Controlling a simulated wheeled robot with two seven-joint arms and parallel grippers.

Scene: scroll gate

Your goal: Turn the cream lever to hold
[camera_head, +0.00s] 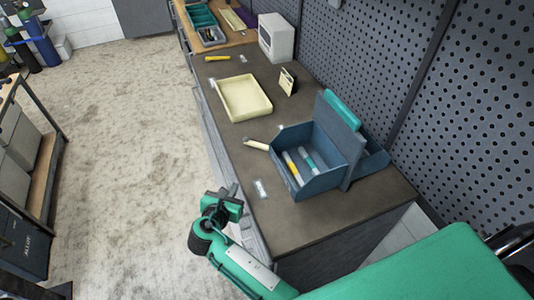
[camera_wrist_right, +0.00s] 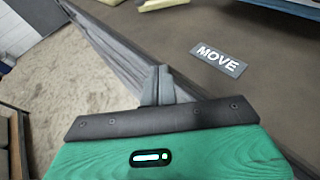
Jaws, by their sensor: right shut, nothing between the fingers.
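The cream lever (camera_head: 256,145) sticks out to the left from the blue-grey box (camera_head: 327,178) on the workbench. A cream piece at the top edge of the right wrist view (camera_wrist_right: 160,4) looks like its end. A small label (camera_head: 260,188) lies on the bench in front of the lever; in the right wrist view this label (camera_wrist_right: 218,58) reads MOVE. Another small label near the lever's far side is too small to read. My right gripper (camera_head: 232,192) is shut and empty at the bench's left edge, apart from the lever. My left gripper is out of view.
The box holds several tubes with yellow and teal parts. A cream tray (camera_head: 244,98), a small stand card (camera_head: 287,82) and a white box-shaped device (camera_head: 276,38) stand farther back. A pegboard wall (camera_head: 455,120) bounds the right. The bench's near end is clear.

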